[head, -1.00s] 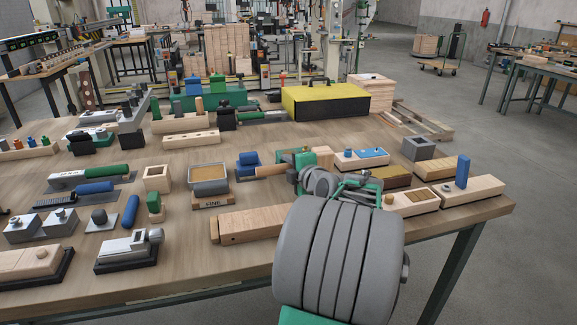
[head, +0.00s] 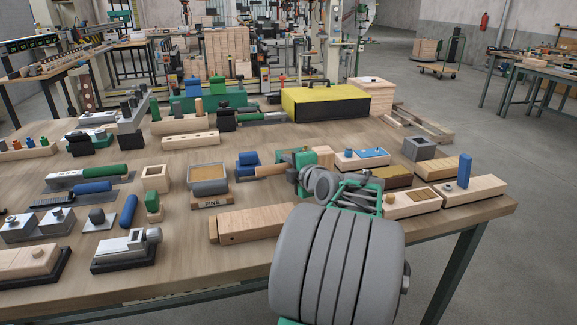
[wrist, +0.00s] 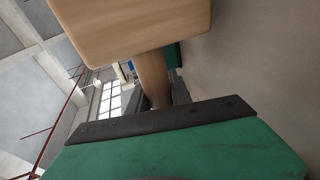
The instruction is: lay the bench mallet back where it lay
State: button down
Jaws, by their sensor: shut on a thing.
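My gripper (head: 291,170) has green and dark jaws and is above the middle-right of the bench, shut on the bench mallet. The mallet's brown wooden handle (head: 268,171) sticks out to the left of the jaws in the head view. In the wrist view the large pale wooden mallet head (wrist: 135,25) fills the top, and the handle (wrist: 153,78) runs from it behind a dark jaw edge. A pale wooden piece right behind the gripper in the head view may be the head. The height over the bench is hard to tell.
A long wooden block (head: 255,222) lies in front of the gripper. Left are a sanding block marked FINE (head: 211,203) and a wooden tray (head: 158,178). Right are wooden blocks (head: 412,203) and a grey square box (head: 419,148). A yellow-topped black case (head: 325,103) stands behind. Bare wood shows behind the gripper.

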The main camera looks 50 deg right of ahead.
jog(key=shift+f+b, duration=0.5)
jog(key=shift+b, duration=0.5)
jog(key=c, duration=1.1)
grip_release()
jog(key=o, duration=1.1)
jog(key=shift+a+f, duration=0.1)
jog(key=shift+f, duration=0.5)
jog(key=shift+s+f, duration=0.1)
jog(key=shift+s, duration=0.1)
jog(key=shift+c, duration=0.7)
jog(key=shift+s+b, duration=0.2)
jog(key=shift+b, duration=0.2)
jog(key=shift+o, duration=0.7)
jog(key=shift+b+v, duration=0.9)
jog(key=shift+v, duration=0.65)
jog(key=shift+r+b+v, duration=0.15)
jog(key=shift+b+v, duration=0.55)
jog(key=shift+v, duration=0.6)
jog(key=shift+r+b+v, duration=0.1)
jog(key=shift+b+v, duration=0.55)
jog(key=shift+v, duration=0.65)
jog(key=shift+r, duration=0.15)
jog(key=shift+r, duration=0.15)
